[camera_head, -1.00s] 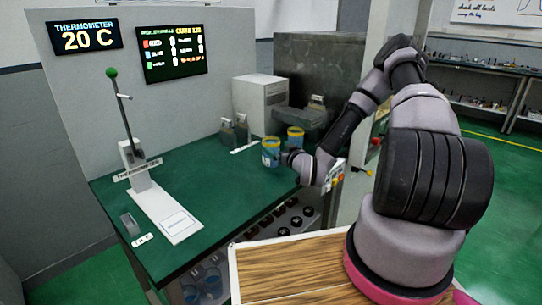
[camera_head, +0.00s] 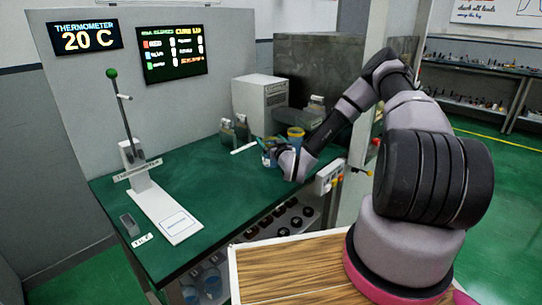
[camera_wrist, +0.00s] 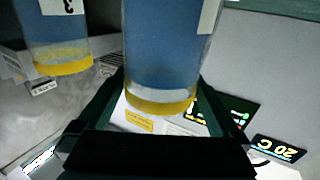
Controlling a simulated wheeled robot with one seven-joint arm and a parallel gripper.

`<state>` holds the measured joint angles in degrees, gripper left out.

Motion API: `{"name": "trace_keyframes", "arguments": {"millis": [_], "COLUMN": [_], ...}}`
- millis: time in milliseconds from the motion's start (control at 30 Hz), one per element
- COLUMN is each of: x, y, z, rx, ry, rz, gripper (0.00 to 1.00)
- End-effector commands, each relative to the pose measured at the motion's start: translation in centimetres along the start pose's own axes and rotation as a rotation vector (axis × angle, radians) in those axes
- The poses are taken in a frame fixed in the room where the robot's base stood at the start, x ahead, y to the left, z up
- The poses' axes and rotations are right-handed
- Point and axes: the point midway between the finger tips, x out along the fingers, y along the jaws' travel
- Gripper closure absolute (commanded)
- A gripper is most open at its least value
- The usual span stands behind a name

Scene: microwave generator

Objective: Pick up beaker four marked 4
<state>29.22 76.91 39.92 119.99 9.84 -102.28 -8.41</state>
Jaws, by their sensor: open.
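A blue beaker with a yellow rim (camera_head: 267,160) stands on the green bench, partly hidden by my gripper (camera_head: 271,149). In the wrist view, which looks upside down, this beaker (camera_wrist: 165,60) fills the middle, between the two dark fingers of my gripper (camera_wrist: 160,112). The fingers are open, one on each side; I cannot tell whether they touch it. A white label edge shows on it, but its number is not readable. A second blue beaker (camera_wrist: 60,30), labelled 3, is beside it; it appears to be the one just behind in the head view (camera_head: 296,138).
A white box-shaped device (camera_head: 258,98) and a dark grey cabinet (camera_head: 318,70) stand behind the beakers. A thermometer stand (camera_head: 160,205) is at the bench's left. The bench middle (camera_head: 215,175) is clear.

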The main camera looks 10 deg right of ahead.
Motion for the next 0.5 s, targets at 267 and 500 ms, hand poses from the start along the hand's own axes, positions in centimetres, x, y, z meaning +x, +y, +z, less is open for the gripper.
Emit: {"name": "trace_keyframes", "arguments": {"millis": [267, 500], "x": [2.3, 2.2], "y": [0.0, 0.0], "z": [0.0, 0.0], "rx": [0.000, 0.000], "ry": [0.000, -0.001], "rz": [0.000, 0.000], "gripper": [0.00, 0.31]}}
